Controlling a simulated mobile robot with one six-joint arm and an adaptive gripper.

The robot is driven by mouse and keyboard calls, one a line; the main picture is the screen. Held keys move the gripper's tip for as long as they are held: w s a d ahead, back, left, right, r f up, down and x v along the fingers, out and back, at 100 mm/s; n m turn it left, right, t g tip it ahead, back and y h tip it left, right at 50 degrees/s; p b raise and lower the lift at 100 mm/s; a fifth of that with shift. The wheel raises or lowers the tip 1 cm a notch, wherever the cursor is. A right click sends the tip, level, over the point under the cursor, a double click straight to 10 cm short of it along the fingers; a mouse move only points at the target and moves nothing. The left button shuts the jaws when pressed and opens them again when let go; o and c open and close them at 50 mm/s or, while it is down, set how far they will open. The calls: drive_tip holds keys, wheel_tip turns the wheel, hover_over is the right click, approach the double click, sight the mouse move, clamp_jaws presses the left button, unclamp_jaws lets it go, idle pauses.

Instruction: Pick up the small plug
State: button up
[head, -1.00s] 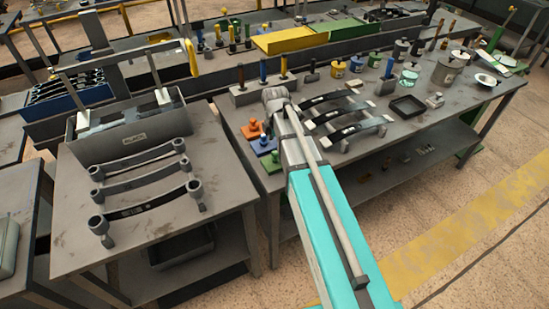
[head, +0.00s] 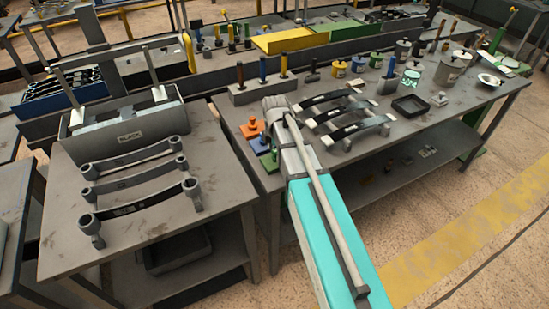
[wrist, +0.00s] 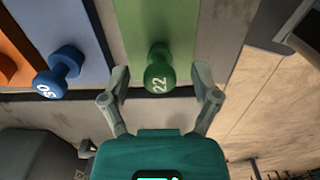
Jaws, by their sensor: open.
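Three coloured plugs with knob tops stand on flat plates of their own colour. A green plug (wrist: 160,76) marked 22 sits on a green plate (wrist: 155,25). A blue plug (wrist: 58,72) and an orange plug (wrist: 6,69) are to its left. In the head view the orange plug (head: 253,124), blue plug (head: 264,141) and green plug (head: 274,155) form a row beside my arm. My gripper (wrist: 160,82) is open and empty, with its fingers on either side of the green knob; contact is not visible.
Black curved spring bars (head: 345,115) lie on the bench right of my arm. A grey block with upright pegs (head: 262,88) stands behind the plugs. The bench edge is close to the green plate, with floor (wrist: 240,130) beyond it.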

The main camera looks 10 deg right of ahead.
idle(0.4)
drive_tip(key=c, duration=1)
drive_tip(key=shift+r, duration=0.2)
wheel_tip(320, 180, up, 2)
drive_tip(key=shift+r+p, duration=0.1)
drive_tip(key=shift+p, duration=1.15)
drive_tip(key=s+r+p, duration=0.3)
drive_tip(key=s, duration=0.1)
drive_tip(key=s+r+p, duration=0.4)
drive_tip(key=s, duration=0.1)
drive_tip(key=s+r+p, duration=0.3)
drive_tip(key=s, duration=0.2)
drive_tip(key=shift+d+r, duration=0.2)
drive_tip(key=shift+r, duration=0.05)
